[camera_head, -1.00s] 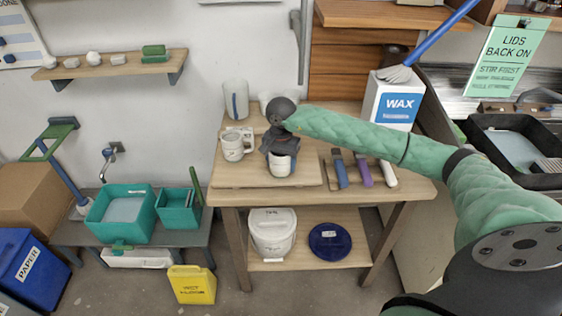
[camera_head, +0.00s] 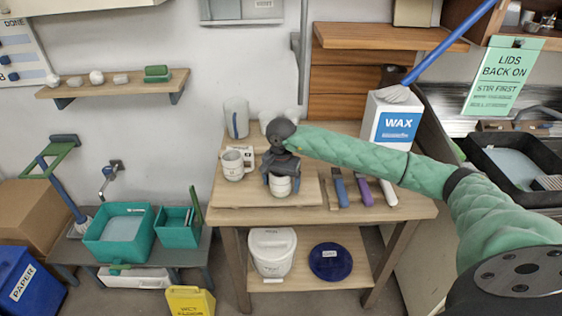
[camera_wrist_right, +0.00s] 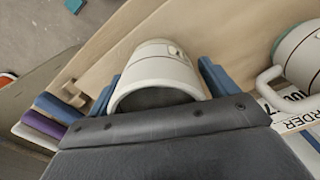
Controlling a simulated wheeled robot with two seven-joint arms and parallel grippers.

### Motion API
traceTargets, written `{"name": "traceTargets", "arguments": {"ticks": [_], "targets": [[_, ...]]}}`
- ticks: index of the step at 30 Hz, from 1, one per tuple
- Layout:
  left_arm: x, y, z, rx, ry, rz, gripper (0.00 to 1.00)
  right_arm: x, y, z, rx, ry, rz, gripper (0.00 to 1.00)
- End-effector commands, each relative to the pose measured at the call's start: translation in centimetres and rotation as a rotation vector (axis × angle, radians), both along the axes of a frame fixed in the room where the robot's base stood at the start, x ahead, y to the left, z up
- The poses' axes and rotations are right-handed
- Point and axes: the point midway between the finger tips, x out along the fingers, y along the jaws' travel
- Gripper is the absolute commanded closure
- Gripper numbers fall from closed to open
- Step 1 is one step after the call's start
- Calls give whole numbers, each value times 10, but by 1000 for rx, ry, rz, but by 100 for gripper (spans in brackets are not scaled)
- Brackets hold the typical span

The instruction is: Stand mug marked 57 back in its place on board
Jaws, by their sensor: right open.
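A white mug (camera_head: 281,187) stands on the wooden board (camera_head: 236,195) on the table; it also shows in the wrist view (camera_wrist_right: 157,75), its mouth towards the camera. My right gripper (camera_head: 281,178) is over this mug, its blue fingers (camera_wrist_right: 160,82) open on either side of it. A small mark on the mug is too small to read. A second white mug (camera_head: 233,166) with a handle stands to its left on the board and shows at the right edge of the wrist view (camera_wrist_right: 302,58). I cannot read which mug is marked 57. My left gripper is not in view.
A printed card (camera_wrist_right: 298,118) lies by the second mug. Blue, purple and white-handled tools (camera_head: 364,190) lie right of the board. Pale vessels (camera_head: 237,118) stand behind, and a WAX box (camera_head: 392,122) at the back right. The board's front left is clear.

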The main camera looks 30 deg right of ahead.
Motion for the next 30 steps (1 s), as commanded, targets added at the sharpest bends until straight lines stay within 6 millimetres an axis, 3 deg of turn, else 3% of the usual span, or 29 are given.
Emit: {"name": "traceTargets", "arguments": {"ticks": [5, 9, 24, 30], "targets": [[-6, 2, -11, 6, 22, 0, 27, 1, 0, 9, 1, -2, 0, 15], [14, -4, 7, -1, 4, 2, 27, 1, 0, 21, 0, -1, 0, 15], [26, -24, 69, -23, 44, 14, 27, 1, 0, 95, 1, -4, 1, 15], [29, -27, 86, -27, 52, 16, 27, 0, 0, 115, 0, -1, 0, 15]]}}
